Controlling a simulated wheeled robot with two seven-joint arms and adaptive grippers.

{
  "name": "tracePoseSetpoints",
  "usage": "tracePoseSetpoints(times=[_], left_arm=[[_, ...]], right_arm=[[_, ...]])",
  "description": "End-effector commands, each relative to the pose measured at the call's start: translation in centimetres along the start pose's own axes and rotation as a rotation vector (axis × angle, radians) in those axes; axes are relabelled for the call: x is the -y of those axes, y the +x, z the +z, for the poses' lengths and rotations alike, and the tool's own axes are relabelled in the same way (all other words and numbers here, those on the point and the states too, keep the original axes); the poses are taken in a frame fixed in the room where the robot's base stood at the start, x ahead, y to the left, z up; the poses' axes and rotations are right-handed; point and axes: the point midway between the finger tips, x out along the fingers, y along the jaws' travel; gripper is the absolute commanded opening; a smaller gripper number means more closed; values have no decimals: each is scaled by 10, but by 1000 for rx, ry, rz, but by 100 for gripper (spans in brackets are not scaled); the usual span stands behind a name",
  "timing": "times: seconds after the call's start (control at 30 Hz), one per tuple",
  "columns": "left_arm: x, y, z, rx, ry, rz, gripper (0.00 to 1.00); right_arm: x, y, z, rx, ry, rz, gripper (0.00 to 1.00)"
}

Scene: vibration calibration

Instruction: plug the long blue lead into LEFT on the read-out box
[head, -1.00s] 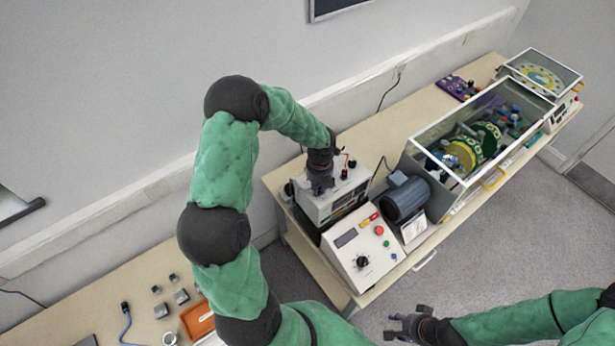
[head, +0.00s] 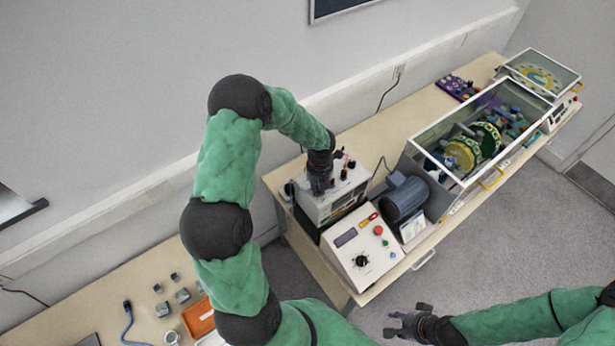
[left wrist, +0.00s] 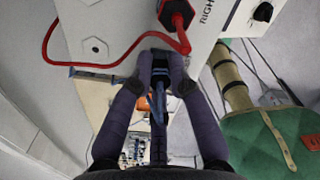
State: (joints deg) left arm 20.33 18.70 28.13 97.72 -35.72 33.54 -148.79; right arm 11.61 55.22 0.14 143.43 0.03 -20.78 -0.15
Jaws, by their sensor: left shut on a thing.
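My left gripper (head: 318,188) is over the top of the white read-out box (head: 345,197) on the bench. In the left wrist view the fingers of my left gripper (left wrist: 160,82) are shut on the dark plug (left wrist: 160,62) of the blue lead (left wrist: 157,102), close against the box's pale panel. Whether the plug's tip is in a socket is hidden. A red plug (left wrist: 177,15) with a red lead sits beside the lettering RIGHT. A hexagonal fitting (left wrist: 95,48) shows to the left. The LEFT label is not visible. My right gripper (head: 405,326) is open and empty, over the floor.
A sloped control box (head: 362,250) stands in front of the read-out box. A blue-grey motor (head: 404,200) and a clear-covered rotor rig (head: 480,140) are to the right. Another blue cable (head: 128,322) and an orange tray (head: 199,317) lie on the lower-left bench.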

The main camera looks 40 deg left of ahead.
Motion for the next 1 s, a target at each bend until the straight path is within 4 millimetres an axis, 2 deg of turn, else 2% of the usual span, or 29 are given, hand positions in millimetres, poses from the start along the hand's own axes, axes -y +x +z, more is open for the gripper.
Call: tracePoseSetpoints(times=[1.0], left_arm=[[0,-1,1,1,164,0,0]], right_arm=[[6,-17,1,0,0,0,40]])
